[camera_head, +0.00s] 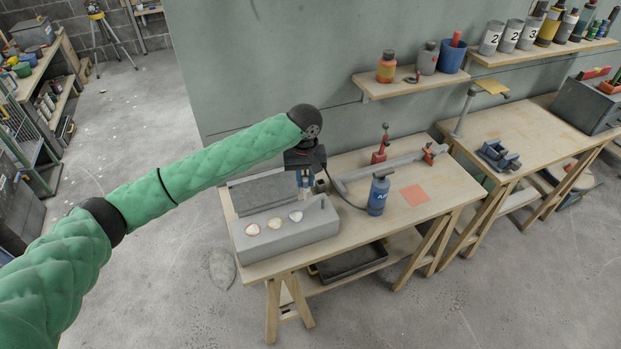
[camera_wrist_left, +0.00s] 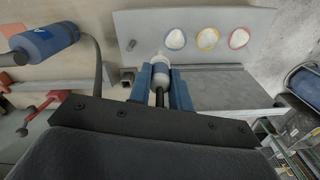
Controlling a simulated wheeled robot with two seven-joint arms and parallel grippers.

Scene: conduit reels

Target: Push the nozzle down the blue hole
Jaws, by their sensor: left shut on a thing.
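A grey box (camera_head: 285,243) stands at the left end of the bench, with three pale holes on top ringed in red, yellow and blue. The blue hole (camera_head: 296,216) is the rightmost in the head view; in the wrist view the blue hole (camera_wrist_left: 175,40) is leftmost. My left gripper (camera_head: 305,189) is above and behind the blue hole. In the wrist view its blue fingers are shut on the nozzle (camera_wrist_left: 158,64), a pale grey piece with a black hose. The nozzle's tip points toward the box near the blue hole, apart from it in the picture. My right gripper is not in view.
A blue air canister (camera_head: 378,195) stands right of the box, with the hose running to it. Behind are a red-handled tool (camera_head: 380,146) and a grey bar (camera_head: 390,165). An orange square (camera_head: 414,195) lies on the bench. A wall shelf (camera_head: 410,82) hangs above.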

